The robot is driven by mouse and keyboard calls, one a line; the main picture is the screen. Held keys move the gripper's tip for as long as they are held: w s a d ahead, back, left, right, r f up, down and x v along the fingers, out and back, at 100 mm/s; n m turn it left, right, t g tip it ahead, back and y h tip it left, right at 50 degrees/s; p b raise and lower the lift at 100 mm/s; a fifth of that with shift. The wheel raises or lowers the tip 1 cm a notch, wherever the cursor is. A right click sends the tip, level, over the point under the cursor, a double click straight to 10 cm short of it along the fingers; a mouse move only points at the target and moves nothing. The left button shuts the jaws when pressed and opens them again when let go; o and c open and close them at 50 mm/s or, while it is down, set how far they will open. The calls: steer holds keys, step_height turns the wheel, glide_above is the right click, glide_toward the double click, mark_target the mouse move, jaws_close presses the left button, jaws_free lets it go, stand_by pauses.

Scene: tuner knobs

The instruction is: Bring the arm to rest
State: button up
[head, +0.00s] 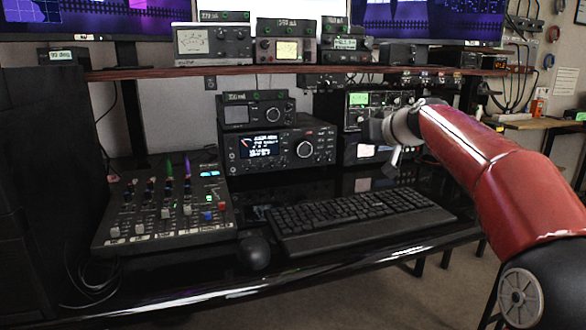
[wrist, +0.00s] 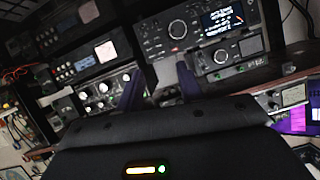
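My red arm reaches in from the right in the head view, with its grey wrist in front of the right-hand radios. My gripper (head: 393,160) shows small there, partly hidden by the wrist. In the wrist view my gripper (wrist: 160,84) has two dark bluish fingers standing apart, with nothing held between them. The black transceiver (head: 280,148), with a lit display and a large knob, stands left of the gripper. It also shows tilted in the wrist view (wrist: 200,35), beyond the fingers. The gripper looks clear of it, though the exact distance cannot be told.
A black keyboard (head: 360,218) and mouse (head: 254,252) lie on the glossy desk. A mixer (head: 165,205) stands at left. A wooden shelf (head: 200,73) carries several devices above. A radio with a green display (head: 372,101) stands close behind my wrist. Open floor shows at lower right.

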steer(key=s+a+f+g+h, duration=0.1)
steer(key=s+a+f, duration=0.1)
steer(key=s+f, duration=0.1)
steer(key=s+a+f+g, duration=0.1)
steer(key=s+a+f, duration=0.1)
steer(key=s, duration=0.4)
steer(key=s+a+f+g+h, duration=0.1)
steer(key=s+a+f, duration=0.1)
steer(key=s+f, duration=0.2)
steer(key=shift+s+a+h+b, duration=0.3)
steer(key=shift+s+a, duration=0.1)
steer(key=shift+s, duration=0.25)
steer(key=s+d+f+g, duration=0.1)
steer(key=s+f, duration=0.4)
steer(key=s, duration=0.4)
steer(key=s+d+f+m+g+h, duration=0.1)
steer(key=s+d+f, duration=0.1)
steer(key=s+f, duration=0.4)
steer(key=s+d+f+m+g+h, duration=0.1)
steer(key=s+d+f, duration=0.1)
steer(key=s+f, duration=0.4)
steer(key=s+b, duration=0.1)
steer(key=s, duration=0.4)
steer(key=shift+s+f+g, duration=0.15)
steer(key=shift+s+g, duration=0.15)
steer(key=shift+g, duration=0.1)
